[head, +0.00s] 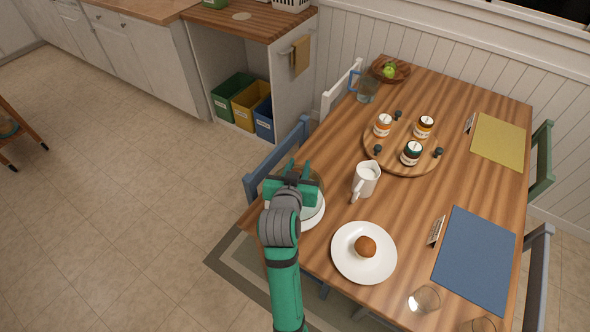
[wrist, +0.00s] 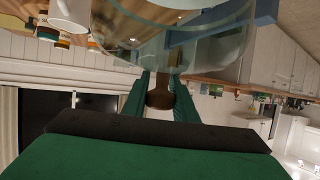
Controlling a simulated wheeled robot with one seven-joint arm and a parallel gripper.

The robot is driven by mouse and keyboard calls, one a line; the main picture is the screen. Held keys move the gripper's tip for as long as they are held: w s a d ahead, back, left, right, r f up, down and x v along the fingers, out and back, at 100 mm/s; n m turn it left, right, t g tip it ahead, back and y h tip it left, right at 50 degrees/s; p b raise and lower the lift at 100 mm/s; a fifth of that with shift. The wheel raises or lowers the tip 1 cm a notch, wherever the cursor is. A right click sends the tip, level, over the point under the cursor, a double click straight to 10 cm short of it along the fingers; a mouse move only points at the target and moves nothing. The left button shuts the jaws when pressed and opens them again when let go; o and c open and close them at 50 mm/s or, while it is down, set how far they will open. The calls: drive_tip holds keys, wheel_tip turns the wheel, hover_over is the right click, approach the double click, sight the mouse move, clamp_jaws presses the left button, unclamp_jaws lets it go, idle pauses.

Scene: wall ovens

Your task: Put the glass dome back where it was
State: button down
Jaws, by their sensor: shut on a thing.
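The clear glass dome (head: 318,183) is at the table's near left corner, partly hidden by my gripper (head: 291,176). In the wrist view the glass dome (wrist: 205,45) spans the top, and its brown knob (wrist: 160,92) sits between my two green fingers (wrist: 160,85). My gripper is shut on this knob. A white plate or stand (head: 312,219) shows under and beside the dome; I cannot tell whether the glass touches it. A white plate (head: 345,262) with a muffin (head: 365,247) on it stands uncovered to the right.
A white jug (head: 366,180) stands close right of the dome. A round wooden board (head: 395,160) with several jars is further back. A blue chair (head: 277,160) stands against the left table edge. A glass (head: 424,299) and blue placemat (head: 475,260) are at the right.

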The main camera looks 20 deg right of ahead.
drive_tip(key=f, duration=0.1)
drive_tip(key=w+f, duration=0.1)
drive_tip(key=f, duration=0.1)
drive_tip(key=shift+a+f, duration=0.1)
drive_tip(key=shift+s+f, duration=0.15)
drive_tip(key=shift+f, duration=0.1)
drive_tip(key=c, duration=1.4)
unclamp_jaws()
drive_tip(key=shift+f, duration=0.15)
drive_tip(key=shift+c, duration=0.2)
